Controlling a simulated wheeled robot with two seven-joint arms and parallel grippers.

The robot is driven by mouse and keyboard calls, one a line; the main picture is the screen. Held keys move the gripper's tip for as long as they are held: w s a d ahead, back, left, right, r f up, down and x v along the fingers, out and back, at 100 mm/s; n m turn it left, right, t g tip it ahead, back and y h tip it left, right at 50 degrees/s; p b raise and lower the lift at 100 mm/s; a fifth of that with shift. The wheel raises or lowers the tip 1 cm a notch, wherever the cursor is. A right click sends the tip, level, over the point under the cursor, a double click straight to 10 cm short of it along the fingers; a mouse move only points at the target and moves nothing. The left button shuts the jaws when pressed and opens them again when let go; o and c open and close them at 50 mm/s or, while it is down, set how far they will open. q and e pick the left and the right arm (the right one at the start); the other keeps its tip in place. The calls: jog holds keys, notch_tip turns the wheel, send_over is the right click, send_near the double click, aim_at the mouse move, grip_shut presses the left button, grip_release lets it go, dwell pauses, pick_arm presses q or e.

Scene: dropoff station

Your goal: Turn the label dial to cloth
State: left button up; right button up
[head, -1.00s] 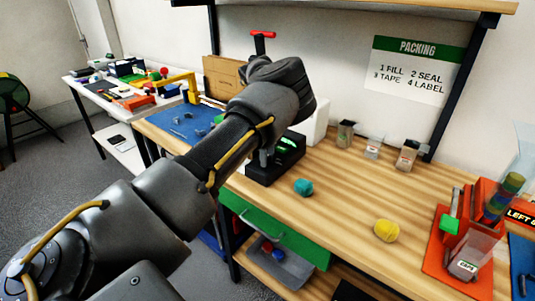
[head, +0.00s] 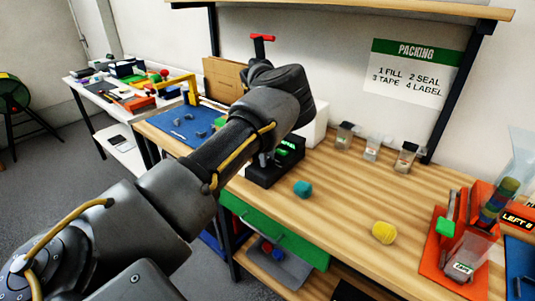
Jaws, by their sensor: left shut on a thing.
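The black label unit (head: 291,164) with small green lettering stands on the wooden bench, left of its middle. Its lettering is too small to read for sure. My left arm reaches across from the lower left, with its wrist above the unit. My right gripper is not in view.
Several clear containers (head: 371,148) stand along the back. An orange station (head: 449,265) is at the right.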

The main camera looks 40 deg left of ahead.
pick_arm(q)
jog(key=shift+r+m+p, duration=0.15)
jog(key=shift+m+p, duration=0.2)
jog(key=shift+m, duration=0.55)
jog(key=m, duration=0.2)
jog(key=shift+m+p, duration=0.35)
jog(key=shift+m, duration=0.55)
jog(key=m+p, duration=0.1)
jog(key=m, duration=0.4)
jog(key=m+p, duration=0.2)
jog(key=m, duration=0.3)
jog(key=shift+m+p, duration=0.4)
jog(key=shift+m, duration=0.2)
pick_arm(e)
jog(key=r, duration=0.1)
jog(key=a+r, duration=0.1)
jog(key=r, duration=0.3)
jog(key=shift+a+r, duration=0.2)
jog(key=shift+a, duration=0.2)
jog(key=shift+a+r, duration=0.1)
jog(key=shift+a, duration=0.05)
pick_arm(q)
jog(key=o, duration=1)
jog(key=shift+c, duration=0.2)
